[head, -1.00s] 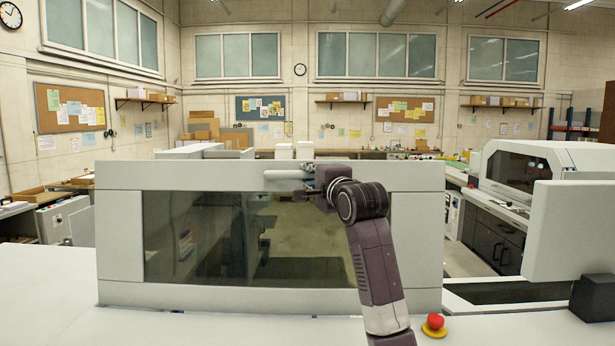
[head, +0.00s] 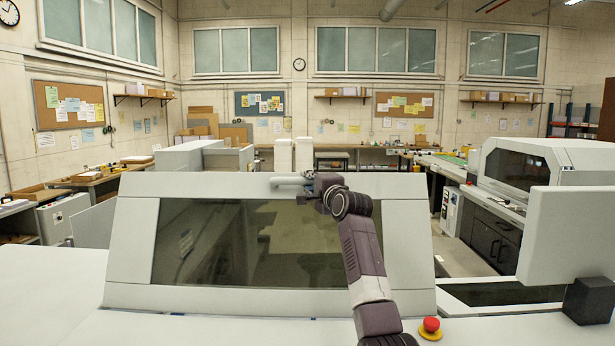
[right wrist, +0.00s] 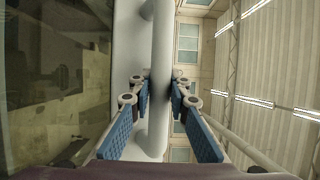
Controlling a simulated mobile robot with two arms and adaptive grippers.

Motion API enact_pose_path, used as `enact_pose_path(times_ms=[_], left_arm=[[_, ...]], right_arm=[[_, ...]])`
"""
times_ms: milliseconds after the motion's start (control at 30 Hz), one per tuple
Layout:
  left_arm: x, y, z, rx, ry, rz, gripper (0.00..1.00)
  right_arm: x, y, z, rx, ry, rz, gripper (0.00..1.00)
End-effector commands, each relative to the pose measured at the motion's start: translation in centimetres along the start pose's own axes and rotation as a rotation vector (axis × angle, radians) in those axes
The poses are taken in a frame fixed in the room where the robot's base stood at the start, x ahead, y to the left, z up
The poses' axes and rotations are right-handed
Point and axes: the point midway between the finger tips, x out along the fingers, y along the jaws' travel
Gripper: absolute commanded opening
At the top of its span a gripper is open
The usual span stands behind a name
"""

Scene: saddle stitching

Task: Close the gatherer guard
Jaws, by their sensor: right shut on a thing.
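The gatherer guard (head: 130,235) is a pale grey panel with a dark see-through window (head: 250,245). It leans back, its top edge farther away than its bottom edge. A pale bar handle (head: 287,181) runs along its top edge. My right gripper (head: 308,184) is at this handle, and its fingers are partly hidden behind my wrist. In the right wrist view the handle (right wrist: 160,75) passes between the blue finger pads of my right gripper (right wrist: 159,100), which is shut on it. My left gripper is not in view.
A red emergency button (head: 431,325) on a yellow base sits right of my right arm. A grey panel (head: 565,232) stands at the right edge, with a dark block (head: 590,300) below it. Another machine (head: 530,165) stands behind at the right. The pale surface at the left front is clear.

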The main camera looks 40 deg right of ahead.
Motion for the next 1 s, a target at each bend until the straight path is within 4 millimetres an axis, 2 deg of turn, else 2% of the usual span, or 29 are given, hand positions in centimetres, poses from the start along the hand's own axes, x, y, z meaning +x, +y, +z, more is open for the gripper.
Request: enact_pose_path(times_ms=[200,500,1000], left_arm=[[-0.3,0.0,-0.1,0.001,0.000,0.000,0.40],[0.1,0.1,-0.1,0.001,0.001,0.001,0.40],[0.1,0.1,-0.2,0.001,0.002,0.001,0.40]], right_arm=[[2.4,1.2,-0.9,0.004,-0.003,0.001,0.00],[4.7,2.8,-1.9,0.004,-0.002,0.003,0.00],[5.4,3.8,-2.2,0.001,0.002,0.011,0.00]])
